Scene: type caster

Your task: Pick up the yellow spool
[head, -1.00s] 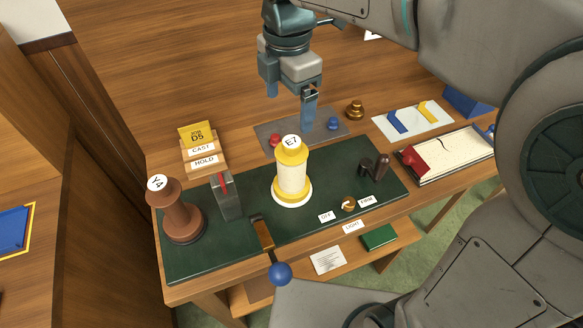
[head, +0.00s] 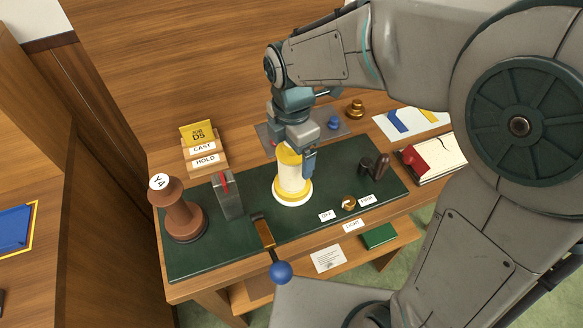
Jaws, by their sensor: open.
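The yellow spool (head: 292,178) has a cream middle and stands upright on a white ring on the dark green mat (head: 240,235). My gripper (head: 293,165) is over its top, pointing down, with one finger (head: 309,163) visible at the spool's right side. The other finger is hard to make out, and I cannot tell whether the fingers touch the spool.
A grey block with a red lever (head: 227,195) is between the spools. A blue-knobbed lever (head: 280,271) juts over the front edge. Dark handles (head: 374,166) stand at the right.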

